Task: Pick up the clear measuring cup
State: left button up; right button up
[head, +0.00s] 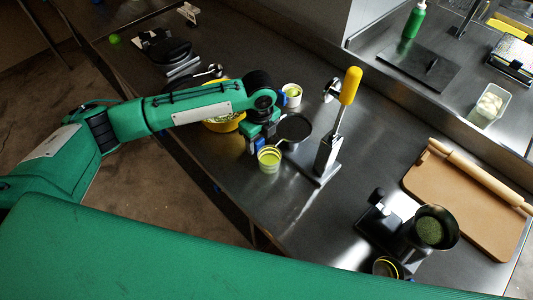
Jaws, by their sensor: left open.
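A small see-through cup (269,159) with greenish-yellow bands stands upright on the steel counter near its front edge. It looks most like the clear measuring cup, though I cannot read any markings on it. My left gripper (260,141) is open, just behind and above this cup, with its blue fingertips pointing down. I cannot tell whether a finger touches the rim. My right gripper is not in view.
A yellow bowl (225,123) is partly hidden behind my left arm. A white cup (292,92) stands behind. A wooden board (462,205) lies at right.

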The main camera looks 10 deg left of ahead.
aim_at(260, 147)
pick_arm(q)
jog(key=f, duration=0.1)
jog(key=f+p, duration=0.1)
jog(key=f, duration=0.1)
jog(key=shift+s+a+f, duration=0.1)
jog(key=shift+s+f, duration=0.05)
jog(key=shift+s, duration=0.05)
jog(key=shift+f, duration=0.25)
jog(key=c, duration=1.1)
jog(key=shift+r, duration=0.2)
jog(key=shift+r+p, duration=0.5)
jog(key=shift+p, duration=0.4)
jog(key=shift+r, duration=0.2)
